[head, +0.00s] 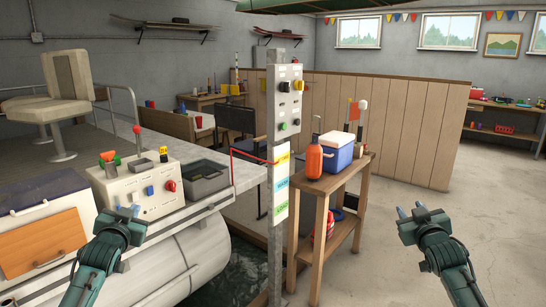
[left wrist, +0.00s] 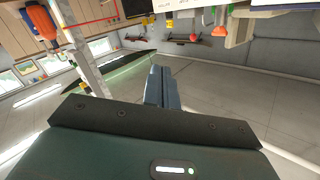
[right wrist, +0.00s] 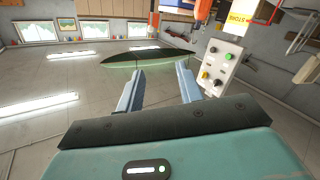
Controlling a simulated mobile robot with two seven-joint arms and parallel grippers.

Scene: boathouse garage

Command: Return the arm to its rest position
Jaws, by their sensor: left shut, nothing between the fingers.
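My left gripper (head: 127,211) is raised in front of the boat's grey control console (head: 150,196) in the head view. Its fingers are together and empty in the left wrist view (left wrist: 161,88). My right gripper (head: 412,211) is raised over the bare floor at the right of the head view. In the right wrist view its two fingers (right wrist: 161,88) stand apart with nothing between them. Both arms come up from the bottom edge of the head view, roughly mirrored. Neither gripper visibly touches anything.
A grey post (head: 277,235) with a button box (head: 286,103) stands between my arms. Right of it is a wooden stand (head: 330,190) with an orange bottle (head: 314,160) and a blue cooler (head: 338,155). Floor (head: 390,265) at right is clear.

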